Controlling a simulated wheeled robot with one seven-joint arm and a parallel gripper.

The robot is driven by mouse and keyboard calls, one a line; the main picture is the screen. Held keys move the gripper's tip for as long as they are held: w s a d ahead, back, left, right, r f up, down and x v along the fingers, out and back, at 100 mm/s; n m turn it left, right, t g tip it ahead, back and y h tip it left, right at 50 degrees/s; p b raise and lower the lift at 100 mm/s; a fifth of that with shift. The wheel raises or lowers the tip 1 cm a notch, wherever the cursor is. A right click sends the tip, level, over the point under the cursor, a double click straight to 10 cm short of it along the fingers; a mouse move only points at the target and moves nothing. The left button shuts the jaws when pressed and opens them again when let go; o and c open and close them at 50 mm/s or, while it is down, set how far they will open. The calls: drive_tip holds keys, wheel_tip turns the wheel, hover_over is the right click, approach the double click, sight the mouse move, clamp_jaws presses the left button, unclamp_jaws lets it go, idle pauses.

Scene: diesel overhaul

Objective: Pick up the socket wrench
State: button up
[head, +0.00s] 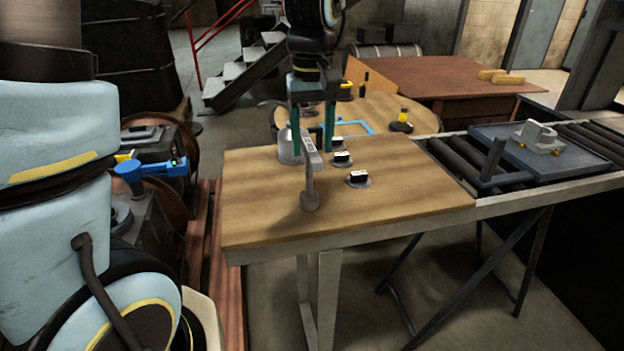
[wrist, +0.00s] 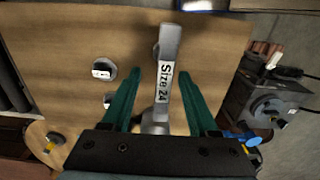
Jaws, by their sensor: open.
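The socket wrench (head: 311,158) is grey with a white label on its handle, over the near left part of the wooden table (head: 410,195). In the wrist view the label on the wrench (wrist: 165,82) reads "Size 24". My gripper (head: 313,150) points down over the wrench with its teal fingers apart. In the wrist view the handle runs between the fingers of my gripper (wrist: 158,75), with a visible gap on each side. I cannot tell whether the fingertips are level with the handle. The end of the wrench nearest the gripper's palm is partly hidden in the wrist view.
Small round pieces with white labels (head: 358,179) (head: 341,158) stand right of the wrench. A grey metal container (head: 289,147) stands close behind the left finger. A roller conveyor (head: 455,165) with a blue-grey tray (head: 500,150) adjoins the table's right. The table's front right is clear.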

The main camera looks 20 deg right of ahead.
drive_tip(key=p, duration=0.2)
hover_over(310, 194)
drive_tip(key=shift+w+d+f, duration=0.1)
drive_tip(key=shift+w+f, duration=0.1)
drive_tip(key=shift+f, duration=1.2)
drive_tip(key=shift+w+f, duration=0.15)
drive_tip(key=shift+f, duration=1.2)
drive_tip(key=shift+b, duration=0.3)
drive_tip(key=shift+c, duration=0.4)
clamp_jaws()
